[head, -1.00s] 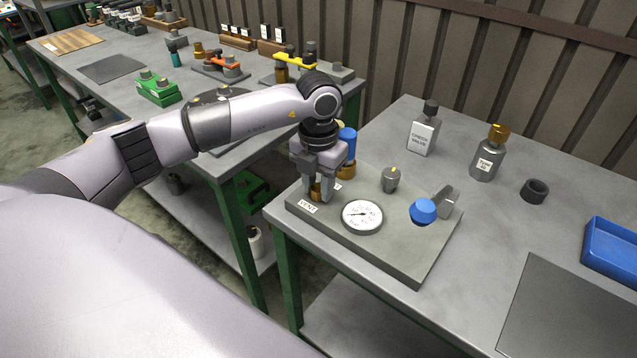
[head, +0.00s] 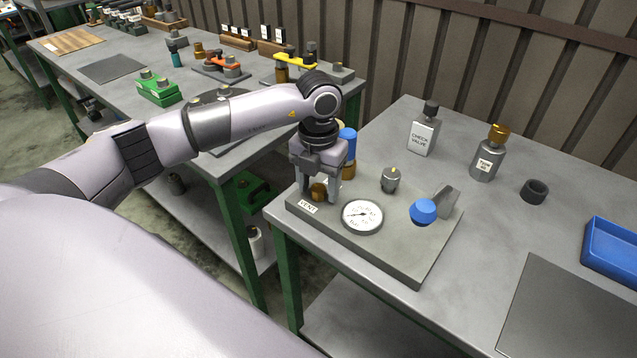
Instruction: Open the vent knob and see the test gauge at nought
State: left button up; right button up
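The small brass vent knob (head: 318,192) stands at the left corner of the grey test plate (head: 405,258), behind the white VENT label (head: 308,207). My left gripper (head: 319,194) points down over the knob. Its fingers are spread on either side of the knob, with a gap showing, so it is open and empty. The round white test gauge (head: 362,215) lies to the right of the knob. Its dark needle points roughly left, but the digits are too small to read. My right gripper is out of view.
A blue-topped brass fitting (head: 348,150) stands close behind my gripper.

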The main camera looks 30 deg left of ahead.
aim_at(318, 188)
pick_arm(q)
jog(key=shift+r+b, duration=0.35)
jog(key=shift+r, duration=3.25)
jog(key=shift+s+f, duration=0.1)
